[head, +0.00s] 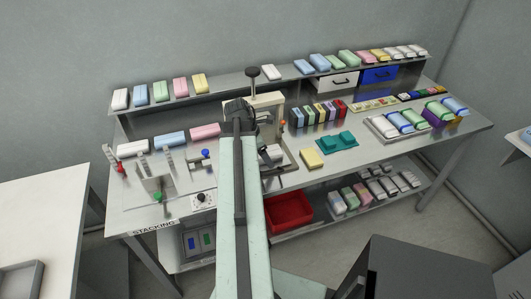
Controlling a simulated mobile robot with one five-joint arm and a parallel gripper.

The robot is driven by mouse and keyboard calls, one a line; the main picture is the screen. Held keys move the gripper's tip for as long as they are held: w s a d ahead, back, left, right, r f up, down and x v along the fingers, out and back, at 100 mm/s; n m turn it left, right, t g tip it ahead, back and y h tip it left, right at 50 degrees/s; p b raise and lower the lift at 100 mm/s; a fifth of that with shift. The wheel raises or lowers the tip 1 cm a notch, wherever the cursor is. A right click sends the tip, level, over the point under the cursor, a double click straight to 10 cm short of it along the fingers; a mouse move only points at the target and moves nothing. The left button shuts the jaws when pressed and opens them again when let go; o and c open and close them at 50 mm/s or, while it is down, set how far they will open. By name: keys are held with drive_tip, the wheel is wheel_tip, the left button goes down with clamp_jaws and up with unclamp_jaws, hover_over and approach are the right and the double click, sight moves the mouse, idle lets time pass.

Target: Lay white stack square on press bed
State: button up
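The press, with a black knob (252,72) and a cream frame (268,101), stands mid-bench, partly behind my arm. My gripper (268,157) is low in front of the press, dark and small in the head view. A white stack (274,152) shows right beside it, over or on the press bed (289,163). I cannot tell whether the fingers hold the stack, or whether it rests square. Another white stack (133,148) lies at the bench's left, beside a blue stack (169,138) and a pink one (205,131).
A stacking jig (158,184) with upright plates stands at the left front. A yellow block (312,159) and a teal fixture (337,142) sit right of the press. A raised shelf (225,88) runs behind. A red bin (290,209) is below.

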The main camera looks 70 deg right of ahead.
drive_tip(key=p+v, duration=0.7)
drive_tip(key=shift+r, duration=0.4)
drive_tip(key=shift+w+f, duration=0.1)
drive_tip(key=shift+f, duration=0.05)
drive_tip(key=shift+w+a, duration=0.1)
drive_tip(key=w+a+n+t, duration=0.1)
drive_tip(key=w+a+n, duration=0.2)
drive_tip(key=w+a, duration=0.9)
drive_tip(key=w+a+n+t, duration=0.1)
drive_tip(key=w+a+n, duration=0.2)
drive_tip(key=w+a, duration=1)
drive_tip(key=w+a+m+y, duration=0.1)
drive_tip(key=a+m, duration=0.3)
drive_tip(key=a, duration=0.5)
drive_tip(key=w+a+f+m+t+y, duration=0.1)
drive_tip(key=w+a+m, duration=0.3)
drive_tip(key=a, duration=0.6)
drive_tip(key=w+a+m, duration=0.2)
drive_tip(key=a+m, duration=0.3)
drive_tip(key=a, duration=0.5)
drive_tip(key=shift+w+a+f+m+y, duration=0.2)
drive_tip(key=shift+w+f+m+y, duration=0.1)
drive_tip(key=shift+f+m+y, duration=0.1)
